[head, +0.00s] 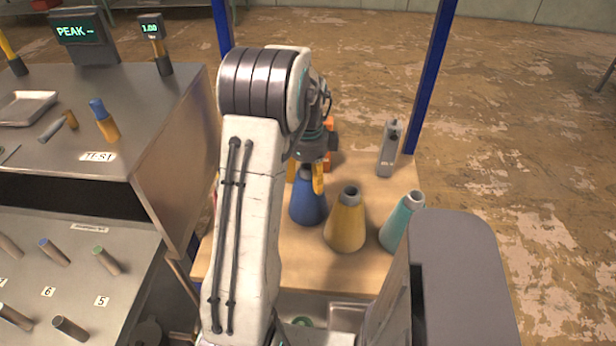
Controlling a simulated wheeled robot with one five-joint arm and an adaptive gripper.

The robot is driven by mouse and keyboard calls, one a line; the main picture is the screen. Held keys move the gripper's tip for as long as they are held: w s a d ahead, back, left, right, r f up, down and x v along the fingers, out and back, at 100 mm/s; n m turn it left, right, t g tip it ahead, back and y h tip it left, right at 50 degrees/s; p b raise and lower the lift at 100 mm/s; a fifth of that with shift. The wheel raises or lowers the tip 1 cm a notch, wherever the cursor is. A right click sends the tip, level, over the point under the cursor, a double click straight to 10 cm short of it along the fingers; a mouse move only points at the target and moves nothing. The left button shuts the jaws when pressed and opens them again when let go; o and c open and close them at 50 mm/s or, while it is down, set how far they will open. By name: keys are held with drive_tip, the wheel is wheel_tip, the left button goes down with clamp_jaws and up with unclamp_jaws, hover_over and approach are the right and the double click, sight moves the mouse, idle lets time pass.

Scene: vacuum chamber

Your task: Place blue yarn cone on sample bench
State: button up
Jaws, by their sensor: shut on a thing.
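The blue yarn cone (307,208) stands on a wooden surface (290,262) in the head view. My gripper (307,180) is above it, with its yellow fingers around the cone's narrow top, and is shut on it. The cone looks upright. I see no gap between its base and the wood. The cone's tip is hidden by my gripper.
A yellow cone (346,225) stands close to the right of the blue one, with a teal cone (400,225) beyond it. A grey device (389,150) stands behind. Blue posts (432,75) rise at the wooden surface's rear. A lower metal panel (75,285) holds several pegs.

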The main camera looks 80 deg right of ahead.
drive_tip(key=shift+f, duration=0.2)
drive_tip(key=o, duration=1.2)
wheel_tip(320, 180, up, 12)
drive_tip(key=shift+r, duration=0.1)
